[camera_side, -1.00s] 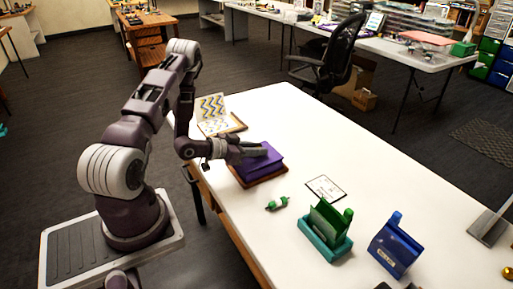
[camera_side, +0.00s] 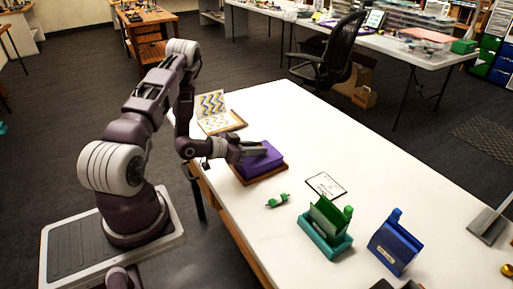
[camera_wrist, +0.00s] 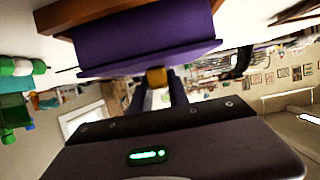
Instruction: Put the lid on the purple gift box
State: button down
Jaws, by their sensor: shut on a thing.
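The purple gift box (camera_side: 262,166) stands on a brown wooden base near the left edge of the white table. In the wrist view the box (camera_wrist: 145,32) shows at the top, upside down. Its purple lid (camera_wrist: 150,58) is a wider flat plate against the box's open side, slightly slanted to it; I cannot tell whether it is fully seated. My gripper (camera_side: 258,151) is over the box in the side view. In the wrist view its two fingers are shut on the lid's gold knob (camera_wrist: 157,77). The fingers hide part of the lid in the side view.
A patterned open box (camera_side: 213,107) stands behind my gripper. A green cylinder piece (camera_side: 278,200), a white card (camera_side: 326,186), a teal and green holder (camera_side: 325,238) and a blue holder (camera_side: 394,247) lie to the right. The table's far right half is mostly clear.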

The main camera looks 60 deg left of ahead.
jog(key=c, duration=1.2)
grip_release()
jog(key=shift+o, duration=0.2)
jog(key=shift+s, duration=0.1)
